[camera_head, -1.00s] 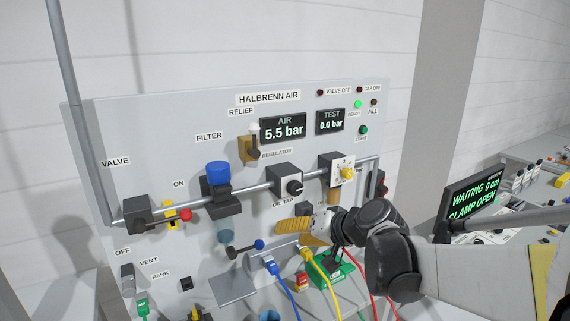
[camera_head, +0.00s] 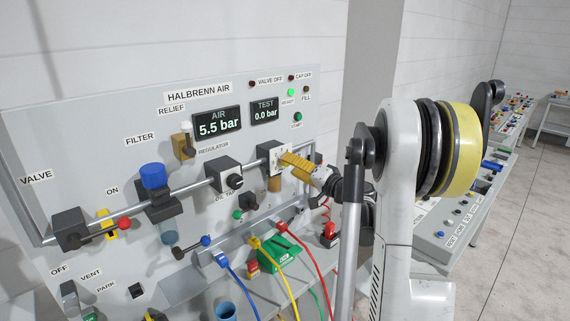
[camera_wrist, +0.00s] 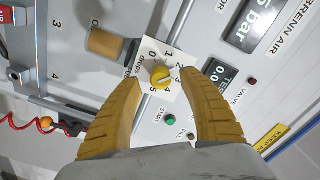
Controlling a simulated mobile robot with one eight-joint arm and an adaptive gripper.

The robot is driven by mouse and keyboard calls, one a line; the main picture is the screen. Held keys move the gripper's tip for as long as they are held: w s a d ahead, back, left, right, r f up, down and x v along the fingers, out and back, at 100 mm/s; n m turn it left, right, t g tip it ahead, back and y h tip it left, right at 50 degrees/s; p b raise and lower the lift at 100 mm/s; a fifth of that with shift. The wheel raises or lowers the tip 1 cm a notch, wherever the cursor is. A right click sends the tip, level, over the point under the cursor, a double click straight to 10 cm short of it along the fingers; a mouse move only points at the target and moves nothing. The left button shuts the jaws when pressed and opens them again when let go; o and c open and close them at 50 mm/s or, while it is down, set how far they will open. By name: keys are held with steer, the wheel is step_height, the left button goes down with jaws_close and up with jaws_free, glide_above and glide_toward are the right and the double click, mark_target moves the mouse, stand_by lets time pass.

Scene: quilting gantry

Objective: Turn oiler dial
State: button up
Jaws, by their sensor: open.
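The oiler dial is a small yellow knob (camera_wrist: 160,76) on a white plate (camera_wrist: 155,58) marked "drops" and numbered from 0 to 5. I cannot tell which number it points to. In the wrist view my gripper (camera_wrist: 173,70) is open, with one yellow ribbed finger on each side of the dial. I cannot tell whether the fingers touch it. In the head view the gripper (camera_head: 291,160) is up at the right end of the pipe and its fingers hide the knob. The white plate's edge (camera_head: 275,154) shows beside them.
Displays (camera_head: 219,123) and the green start button (camera_head: 297,117) are above. Below are the green box (camera_head: 279,254) and coloured hoses (camera_head: 280,272).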

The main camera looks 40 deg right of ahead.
steer(key=shift+w+a, duration=0.1)
steer(key=shift+w, duration=1.5)
jaws_close()
steer(key=shift+m, duration=0.4)
steer(key=m+b, duration=0.1)
steer(key=m, duration=0.2)
steer(key=shift+m, duration=0.4)
steer(key=shift+m+b, duration=0.65)
steer(key=shift+m, duration=1.35)
